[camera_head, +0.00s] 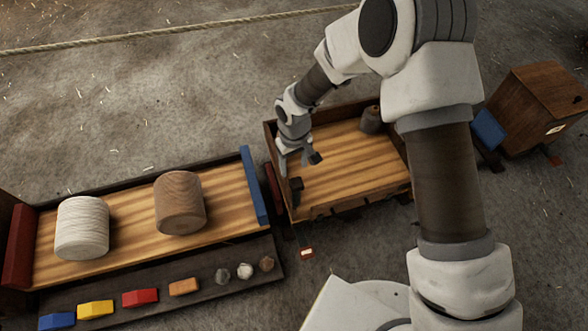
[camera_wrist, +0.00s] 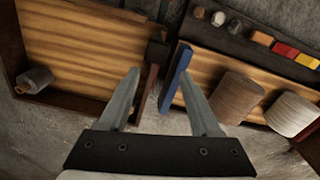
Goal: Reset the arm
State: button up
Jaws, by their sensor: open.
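My arm reaches from the right side of the head view over the right wooden tray (camera_head: 345,165). My gripper (camera_head: 298,163) points down above that tray's left end, open, with nothing between its fingers. In the wrist view my gripper (camera_wrist: 160,74) shows two spread grey fingers. Between and beyond them are a dark block (camera_wrist: 158,50) at the tray's edge and the blue end board (camera_wrist: 176,78) of the left tray. I cannot tell the exact height of the fingertips above the tray.
A grey spool (camera_head: 370,120) stands in the right tray's far corner. The left tray (camera_head: 120,265) holds a white spool (camera_head: 82,228) and a brown cylinder (camera_head: 180,203). Several small coloured blocks line its front ledge (camera_head: 205,288). A wooden box (camera_head: 540,105) stands right. A rope (camera_head: 170,32) crosses behind.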

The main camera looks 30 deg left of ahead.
jog(key=shift+r, duration=0.4)
jog(key=w+d+r+m+t, duration=0.1)
jog(key=w+d+r+m, duration=0.25)
jog(key=d+r, duration=0.75)
jog(key=w+d+r+m+t, duration=0.2)
jog(key=w+d+r, duration=0.2)
jog(key=d+r, duration=0.7)
jog(key=s+d+r+m+t, duration=0.3)
jog(key=s+d+r+m, duration=0.3)
jog(key=s+d+r, duration=0.95)
notch_tip(320, 180, up, 21)
jog(key=p, duration=2.1)
jog(key=shift+d+f, duration=0.15)
jog(key=shift+d, duration=0.3)
